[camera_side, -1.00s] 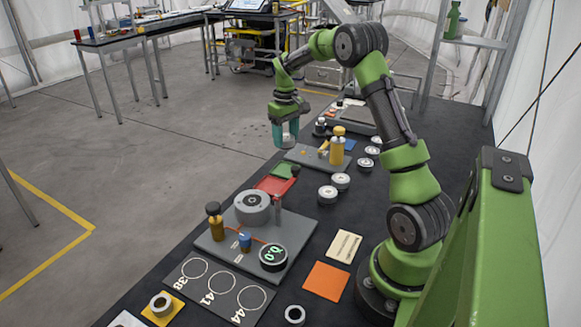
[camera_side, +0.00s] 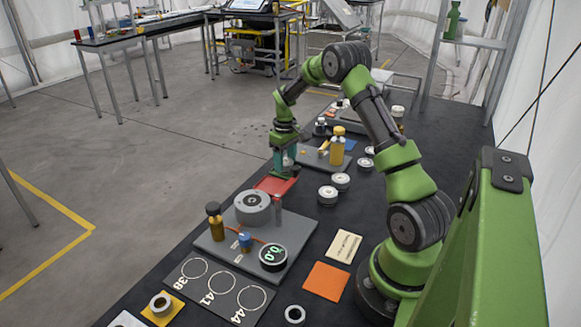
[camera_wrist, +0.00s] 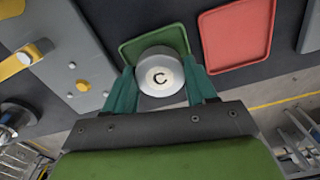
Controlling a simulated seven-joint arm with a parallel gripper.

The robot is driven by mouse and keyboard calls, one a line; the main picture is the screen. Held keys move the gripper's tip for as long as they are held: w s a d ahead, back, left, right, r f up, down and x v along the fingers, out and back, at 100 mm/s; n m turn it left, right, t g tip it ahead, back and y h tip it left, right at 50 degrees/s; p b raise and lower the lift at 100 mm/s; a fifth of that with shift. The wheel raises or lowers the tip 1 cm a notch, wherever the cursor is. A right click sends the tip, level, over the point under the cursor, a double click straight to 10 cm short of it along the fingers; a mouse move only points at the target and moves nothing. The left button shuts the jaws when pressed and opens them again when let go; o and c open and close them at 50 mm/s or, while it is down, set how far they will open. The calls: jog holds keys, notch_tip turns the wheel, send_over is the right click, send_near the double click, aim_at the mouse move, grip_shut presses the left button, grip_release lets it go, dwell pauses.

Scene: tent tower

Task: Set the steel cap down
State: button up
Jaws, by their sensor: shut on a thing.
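The green tray (camera_wrist: 152,36) lies behind and partly beneath the cap in that view. In the side view my gripper (camera_side: 284,160) is low over the green tray, and its fingers hide the cap. I cannot tell whether the cap touches the tray.
A red tray (camera_wrist: 237,35) lies beside the green one. A grey board (camera_side: 328,158) with a yellow bottle (camera_side: 337,147) stands close on the other side. Several white-topped round pieces sit to the right. A grey fixture board (camera_side: 215,245) is nearer the camera.

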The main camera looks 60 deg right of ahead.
aim_at(285, 161)
jog(key=o, duration=1.3)
jog(key=shift+f, duration=0.1)
jog(key=shift+c, duration=0.2)
notch_tip(285, 161, up, 12)
jog(key=a+r+t, duration=0.1)
jog(key=a+r, duration=0.6)
jog(key=a, duration=0.1)
jog(key=s+a+r+t, duration=0.1)
jog(key=s+a+r, duration=0.2)
jog(key=a, duration=0.3)
jog(key=s+a+r+t, duration=0.2)
jog(key=s+a, duration=0.1)
jog(key=a, duration=0.3)
jog(key=s+a+f+m+t+y, duration=0.1)
jog(key=s+a+m+t+y, duration=0.1)
jog(key=s+a, duration=1)
jog(key=shift+a+t, duration=0.15)
jog(key=shift+t, duration=0.45)
